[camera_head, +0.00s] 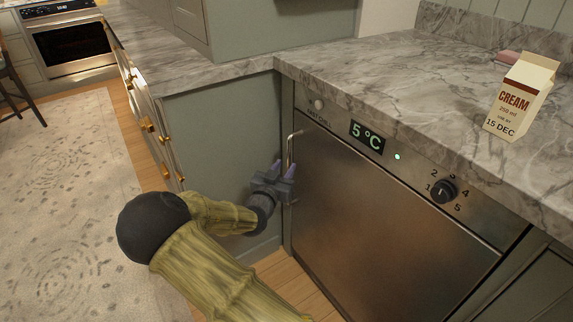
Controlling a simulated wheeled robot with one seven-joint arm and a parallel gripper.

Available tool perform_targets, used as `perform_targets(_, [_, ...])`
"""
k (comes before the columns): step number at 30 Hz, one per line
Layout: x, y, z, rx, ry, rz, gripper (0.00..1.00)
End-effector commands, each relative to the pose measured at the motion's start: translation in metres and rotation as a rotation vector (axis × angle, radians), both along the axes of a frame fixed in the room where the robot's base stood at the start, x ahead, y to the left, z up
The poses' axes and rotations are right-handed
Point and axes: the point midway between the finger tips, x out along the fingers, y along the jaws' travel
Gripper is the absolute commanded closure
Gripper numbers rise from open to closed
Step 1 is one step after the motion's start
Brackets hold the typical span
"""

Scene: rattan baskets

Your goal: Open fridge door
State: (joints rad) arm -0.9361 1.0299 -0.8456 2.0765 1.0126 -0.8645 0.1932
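The fridge is a steel under-counter unit whose door (375,215) looks closed and flush with its frame. Its control panel reads 5 °C on a display (367,137), with a small green light and a black dial (443,190). A thin metal handle (290,150) stands upright along the door's left edge. The handle's lower part is partly hidden by the gripper.
A marble counter (400,75) runs above the fridge and bears a cream carton (520,95) and a pink item (507,57). A green cabinet panel (225,130) stands close at left of my gripper. Open floor with a rug (60,190) lies at left.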

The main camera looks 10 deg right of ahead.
Motion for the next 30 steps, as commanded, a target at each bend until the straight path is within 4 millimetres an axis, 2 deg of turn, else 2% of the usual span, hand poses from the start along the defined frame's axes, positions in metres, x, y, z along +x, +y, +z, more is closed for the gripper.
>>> perform_targets(3, [0.017,-0.013,-0.002,-0.001,-0.002,-0.002,0.69])
perform_targets(9, [0.035,-0.024,-0.001,-0.001,-0.001,0.0,0.69])
perform_targets(18, [0.038,-0.025,0.0,-0.001,0.001,0.001,0.69])
perform_targets(19, [0.037,-0.025,0.0,-0.001,0.001,0.001,0.7])
perform_targets(24, [0.037,-0.025,0.0,-0.001,0.001,0.0,1.0])
perform_targets(27, [0.037,-0.026,0.0,-0.001,0.001,-0.001,1.0])
perform_targets(28, [0.037,-0.011,0.0,0.001,-0.001,0.007,1.0])
perform_targets(30, [0.037,-0.02,0.0,-0.001,0.001,0.001,1.0])
